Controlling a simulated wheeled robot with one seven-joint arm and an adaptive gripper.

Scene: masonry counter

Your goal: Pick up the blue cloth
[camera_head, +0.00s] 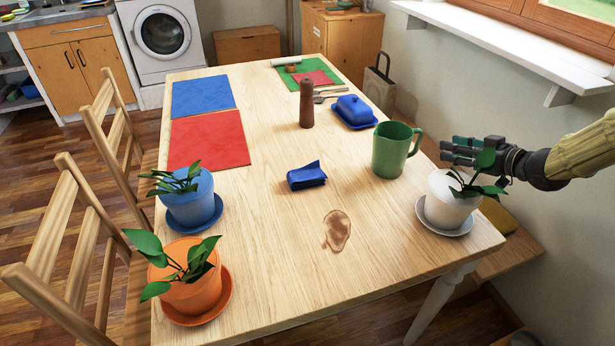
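The blue cloth (306,177) lies folded in a small bundle near the middle of the wooden table (270,240), with one corner sticking up. Nothing touches it. My gripper (458,152) is at the right, over the table's right edge, behind the white plant pot and well apart from the cloth. Its dark fingers with teal parts point left. The plant's leaves partly cover it. I see nothing held, but the gap between the fingers is not clear from this side.
A green mug (391,151) stands between my gripper and the cloth. A white potted plant (447,205) is close to my gripper. A blue butter dish (353,112) and brown mill (306,105) stand behind the cloth. Blue (192,205) and orange pots (190,290) stand left. A brown stain (337,231) lies in front.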

